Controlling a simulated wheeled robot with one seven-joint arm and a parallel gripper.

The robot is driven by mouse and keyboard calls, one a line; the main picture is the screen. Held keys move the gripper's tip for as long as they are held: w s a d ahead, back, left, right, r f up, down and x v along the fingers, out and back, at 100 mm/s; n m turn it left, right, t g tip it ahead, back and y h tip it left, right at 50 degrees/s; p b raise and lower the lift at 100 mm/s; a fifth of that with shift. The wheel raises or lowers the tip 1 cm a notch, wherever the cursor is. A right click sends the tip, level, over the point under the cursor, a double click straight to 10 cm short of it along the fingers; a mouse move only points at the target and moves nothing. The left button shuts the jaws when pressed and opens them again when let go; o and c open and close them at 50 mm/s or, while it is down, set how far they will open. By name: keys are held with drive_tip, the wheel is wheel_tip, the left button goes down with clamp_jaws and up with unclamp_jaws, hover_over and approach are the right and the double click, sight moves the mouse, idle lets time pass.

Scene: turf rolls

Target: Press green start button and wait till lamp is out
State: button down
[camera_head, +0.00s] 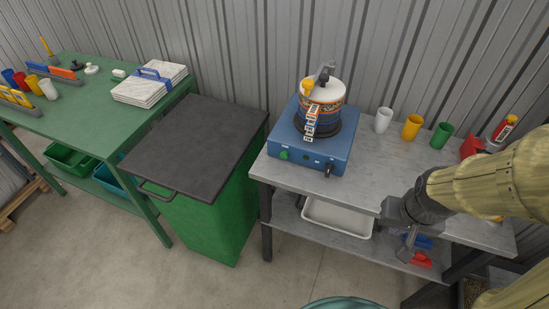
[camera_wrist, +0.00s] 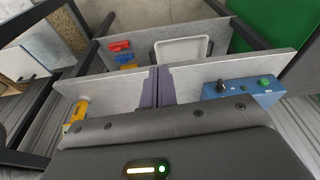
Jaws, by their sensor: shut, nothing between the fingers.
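The blue machine (camera_head: 330,152) stands on the grey bench (camera_head: 370,165), with a white and patterned pot on top. Its front has a green button (camera_head: 284,155) at the left and a dark knob (camera_head: 329,168) at the right. In the wrist view the machine (camera_wrist: 232,101) is upper side away, with the green button (camera_wrist: 264,82) and dark knob (camera_wrist: 221,86) in sight. I cannot make out whether a lamp is lit. My gripper (camera_head: 404,257) is at the bench's front edge, right of the machine and apart from it. Its fingers (camera_wrist: 158,86) are closed and empty.
White, yellow and green cups (camera_head: 441,135) stand right of the machine. A white tray (camera_head: 337,217) and red and blue items lie on the lower shelf. A green bin (camera_head: 222,215) with a dark lid stands left of the bench.

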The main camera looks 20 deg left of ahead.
drive_tip(key=n+t+y+p, duration=0.4)
drive_tip(key=t+y+p, duration=0.15)
drive_tip(key=p, duration=0.55)
approach(284, 155)
drive_tip(key=s+d, duration=0.3)
drive_tip(key=s+a+f+t+y+p, duration=0.1)
drive_tip(key=s+a+f+t+p, duration=0.1)
drive_tip(key=a+f, duration=0.4)
drive_tip(key=shift+s+a+f+p, duration=0.3)
drive_tip(key=shift+s+a+p, duration=0.45)
drive_tip(key=shift+s+a, duration=0.15)
drive_tip(key=shift+w, duration=0.1)
drive_tip(key=w, duration=0.2)
drive_tip(key=w+b, duration=0.1)
drive_tip(key=w, duration=0.2)
drive_tip(key=w+b, duration=0.1)
drive_tip(key=w, duration=0.2)
drive_tip(key=shift+d+f, duration=0.1)
drive_tip(key=shift+d, duration=0.3)
drive_tip(key=shift+w, duration=0.3)
